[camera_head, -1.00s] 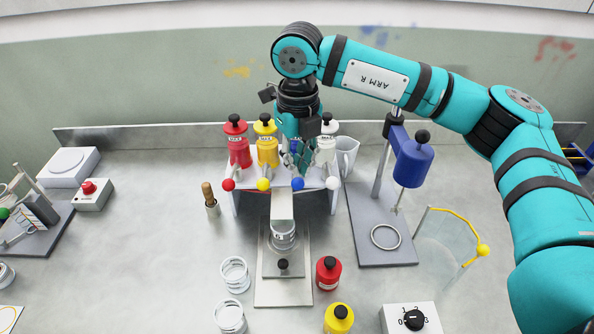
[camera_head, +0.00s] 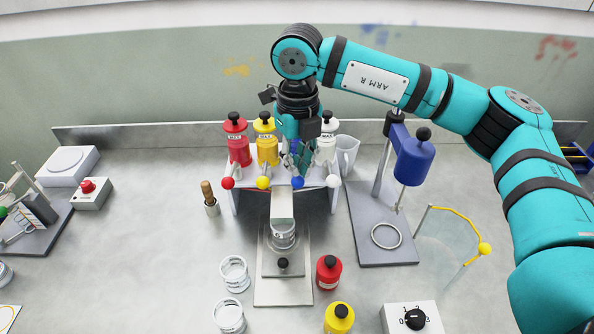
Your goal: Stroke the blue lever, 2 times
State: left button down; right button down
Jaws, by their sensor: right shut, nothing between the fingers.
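The blue lever's round knob (camera_head: 298,183) shows at the front of the white gantry (camera_head: 240,202), between the yellow knob (camera_head: 263,183) and the white knob (camera_head: 333,181). My right gripper (camera_head: 297,165) is shut and empty, pointing down just above and behind the blue knob. I cannot tell whether its tips touch the lever. The gripper hides most of the blue bottle behind it. A cup (camera_head: 283,236) stands on the metal slide under the gantry's spout. My left gripper is not in view.
Red (camera_head: 237,150), yellow (camera_head: 266,150) and white (camera_head: 326,150) bottles stand on the gantry close around my right gripper. A blue mixer on a stand (camera_head: 415,160) is to the right. Loose cups and bottles stand in front. The bench at left centre is mostly clear.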

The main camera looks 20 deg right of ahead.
aim_at(298, 177)
jog(key=shift+f+b, duration=2.5)
jog(key=shift+f, duration=0.6)
jog(key=shift+r+p, duration=1.9)
jog(key=shift+r, duration=1.65)
jog(key=shift+f, duration=0.1)
jog(key=shift+f+b, duration=2.75)
jog(key=shift+f, duration=0.6)
jog(key=shift+r, duration=0.2)
jog(key=shift+r+p, duration=1.9)
jog(key=shift+r, duration=1.3)
